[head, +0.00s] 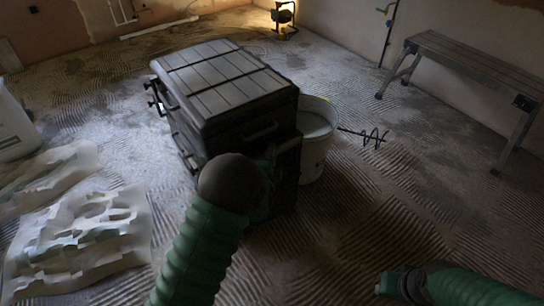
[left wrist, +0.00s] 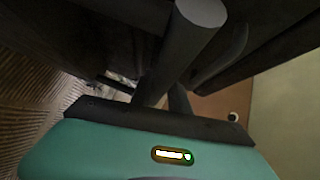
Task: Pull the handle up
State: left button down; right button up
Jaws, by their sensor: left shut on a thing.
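A dark box with a slatted lid (head: 225,78) stands on the floor in the middle of the head view. A bar handle (head: 262,132) shows on its near face. My left gripper (head: 270,168) is at that face, just below this bar, partly hidden behind my own arm. In the left wrist view, a thick grey bar (left wrist: 185,45) runs down to between the jaws of my left gripper (left wrist: 160,98), which is shut on it. It appears to be a handle, but the contact is dark and partly hidden.
A pale bucket (head: 317,135) stands right behind the box, with a mixer whisk (head: 372,137) beside it. A bench (head: 460,62) stands at the right wall. Crumpled sheeting (head: 85,235) lies at left. A lit lamp (head: 284,18) is at the back. Ridged floor is open at right.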

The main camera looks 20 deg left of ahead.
pick_arm(q)
notch_tip(320, 180, up, 28)
jog(key=p, duration=2)
jog(key=shift+r, duration=0.1)
jog(key=c, duration=1.4)
grip_release()
jog(key=shift+o, duration=0.7)
jog(key=s+d+r+p, duration=0.2)
jog(key=s+p, duration=0.9)
jog(key=s, duration=0.5)
jog(key=shift+s+p, duration=0.3)
